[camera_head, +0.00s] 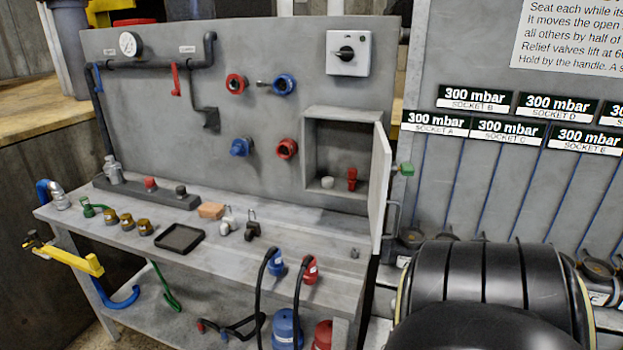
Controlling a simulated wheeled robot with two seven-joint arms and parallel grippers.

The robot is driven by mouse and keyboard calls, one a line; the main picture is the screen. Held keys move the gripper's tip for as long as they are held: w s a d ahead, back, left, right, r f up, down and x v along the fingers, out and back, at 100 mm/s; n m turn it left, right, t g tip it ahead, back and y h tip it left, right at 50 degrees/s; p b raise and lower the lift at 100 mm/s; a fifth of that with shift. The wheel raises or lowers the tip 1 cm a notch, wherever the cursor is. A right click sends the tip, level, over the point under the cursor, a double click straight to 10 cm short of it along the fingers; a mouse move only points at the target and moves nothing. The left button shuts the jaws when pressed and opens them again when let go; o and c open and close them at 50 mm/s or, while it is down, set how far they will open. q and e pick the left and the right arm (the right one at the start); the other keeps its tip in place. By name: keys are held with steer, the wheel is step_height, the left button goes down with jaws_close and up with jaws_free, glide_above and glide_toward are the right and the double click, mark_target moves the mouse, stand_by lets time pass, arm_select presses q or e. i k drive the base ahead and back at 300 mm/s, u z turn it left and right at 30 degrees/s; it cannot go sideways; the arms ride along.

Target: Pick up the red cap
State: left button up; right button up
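Several small red things show in the head view, and I cannot tell for sure which is the red cap. A red round fitting (236,83) sits at the upper middle of the grey panel, and another red round fitting (286,149) sits lower right. A small red piece (352,179) stands inside the open wall box. A red knob (150,183) sits on the dark strip at the back of the bench. A red hose plug (310,269) stands at the bench's front right. Neither of my grippers is in view.
The grey bench (320,226) holds a black tray (180,238), an orange-brown block (211,210) and brass fittings (126,221). The box door (380,185) stands open toward me. A yellow bar (75,260) juts past the left edge. A large black ribbed cylinder (480,275) fills the lower right.

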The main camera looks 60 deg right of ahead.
mark_target(352, 173)
steer(key=i, duration=1.35)
steer(key=z, duration=1.5)
